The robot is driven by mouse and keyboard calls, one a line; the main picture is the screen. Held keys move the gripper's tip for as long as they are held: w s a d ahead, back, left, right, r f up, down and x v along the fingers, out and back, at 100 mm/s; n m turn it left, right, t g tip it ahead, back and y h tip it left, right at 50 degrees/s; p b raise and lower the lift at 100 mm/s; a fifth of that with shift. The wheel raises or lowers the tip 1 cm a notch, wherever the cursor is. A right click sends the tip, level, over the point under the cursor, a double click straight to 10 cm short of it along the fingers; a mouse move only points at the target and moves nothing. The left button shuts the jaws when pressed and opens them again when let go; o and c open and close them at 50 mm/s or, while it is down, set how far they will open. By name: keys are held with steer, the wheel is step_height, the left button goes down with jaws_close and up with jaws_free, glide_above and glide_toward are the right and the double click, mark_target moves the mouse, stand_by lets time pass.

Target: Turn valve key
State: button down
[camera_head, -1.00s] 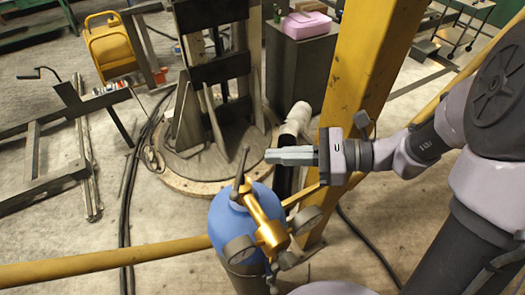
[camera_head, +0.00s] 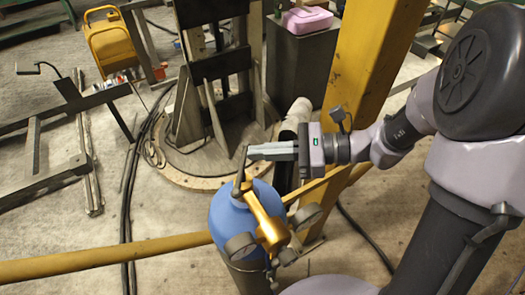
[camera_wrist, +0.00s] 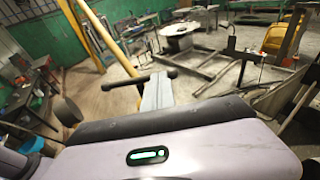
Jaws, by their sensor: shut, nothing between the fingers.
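The valve key (camera_head: 241,170) is a dark, thin handle tilted upright on the brass valve (camera_head: 262,215) of the blue gas cylinder (camera_head: 226,217). My gripper (camera_head: 250,152) is shut and empty, its grey fingers pointing left. In the head view its tips are right beside the key's upper end, on the right. In the wrist view the fingertips (camera_wrist: 156,80) appear at a dark bar (camera_wrist: 138,80), which looks like the key's handle. I cannot tell whether they touch it.
A yellow post (camera_head: 362,75) stands behind my gripper, and a yellow rail (camera_head: 110,259) runs behind the cylinder. Gauges (camera_head: 241,246) hang on the valve. A round base (camera_head: 200,165) with a dark upright frame stands beyond.

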steer(key=shift+w+a+n+g, duration=0.15)
steer(key=shift+n+g, duration=0.15)
steer(key=shift+g, duration=0.3)
steer(key=n+g, duration=0.1)
steer(key=g, duration=0.1)
steer(key=a+n+g+h, duration=0.1)
steer(key=n+g, duration=0.1)
steer(key=w+a+n+g+p, duration=0.1)
steer(key=g, duration=0.1)
steer(key=shift+w+a+n, duration=0.1)
steer(key=shift+n, duration=0.3)
steer(key=shift+a, duration=0.15)
steer(key=shift+w+r, duration=0.1)
